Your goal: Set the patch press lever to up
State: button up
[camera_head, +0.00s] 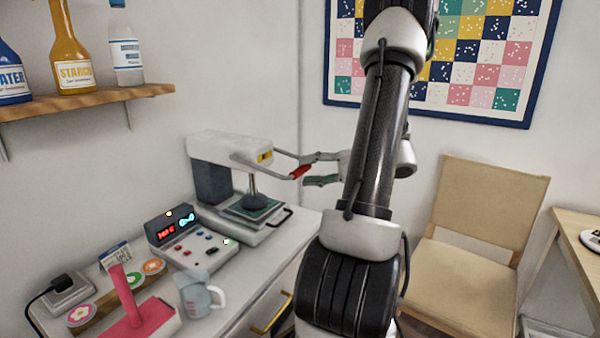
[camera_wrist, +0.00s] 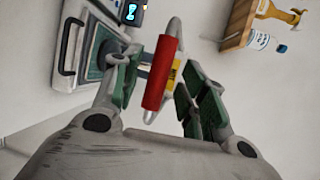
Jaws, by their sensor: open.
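The patch press (camera_head: 215,150) stands on the white cabinet top, with a white head and a dark rear post. Its round pressing foot (camera_head: 256,200) is over the green pad. The lever is a grey bar with a red grip (camera_head: 299,172), reaching out from the head and sloping slightly down toward its grip. My gripper (camera_head: 307,170) is open beside the press head, at the lever's end. In the wrist view the red grip (camera_wrist: 162,74) lies across the gap between my green-padded fingers (camera_wrist: 155,85). I cannot tell whether either finger touches it.
A control box (camera_head: 190,240) with lit displays sits left of the press. A mug (camera_head: 200,297), a pink stand (camera_head: 130,315) and round patches are nearer the front. A wooden shelf (camera_head: 90,104) with bottles hangs at left. A chair (camera_head: 475,235) stands at right.

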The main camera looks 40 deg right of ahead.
aim_at(304, 171)
jog(key=shift+x, duration=1.5)
grip_shut()
jog(key=shift+r, duration=0.15)
